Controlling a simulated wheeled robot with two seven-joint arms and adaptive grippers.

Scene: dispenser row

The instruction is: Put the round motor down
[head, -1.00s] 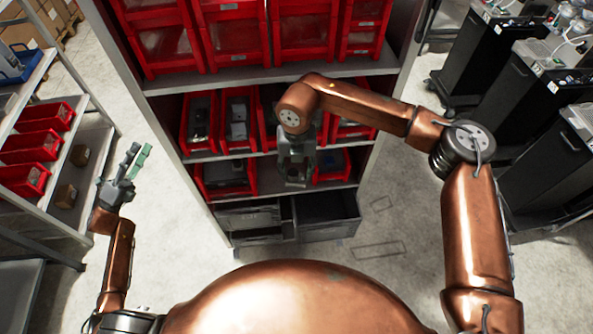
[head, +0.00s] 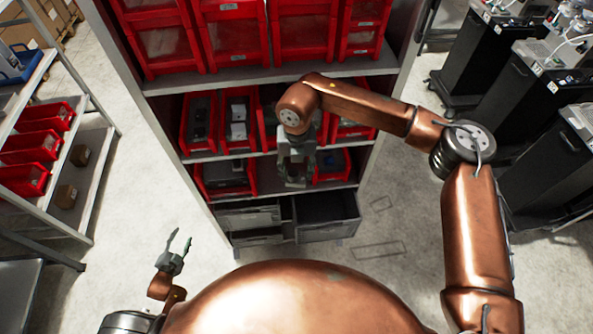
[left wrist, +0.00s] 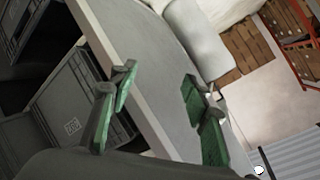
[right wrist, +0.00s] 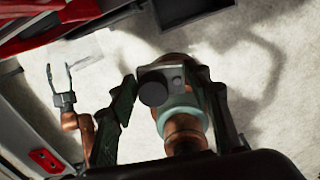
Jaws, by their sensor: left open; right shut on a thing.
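My right gripper (head: 296,172) hangs in front of the lower part of the shelf rack in the head view. In the right wrist view, my right gripper (right wrist: 166,80) is shut on the round motor (right wrist: 157,88), a grey body with a dark round end, held between the two fingers above the floor. In the head view the motor is hard to make out among the gripper parts. My left gripper (head: 179,246) is open and empty, low at the left near my body. Its spread green-lined fingers also show in the left wrist view (left wrist: 158,84).
The shelf rack (head: 270,78) holds large red bins (head: 233,38) above and small red bins (head: 239,115) below. An open grey drawer (head: 328,212) stands out at its foot. A side shelf (head: 90,160) is at left, black carts (head: 505,85) at right. Floor between is clear.

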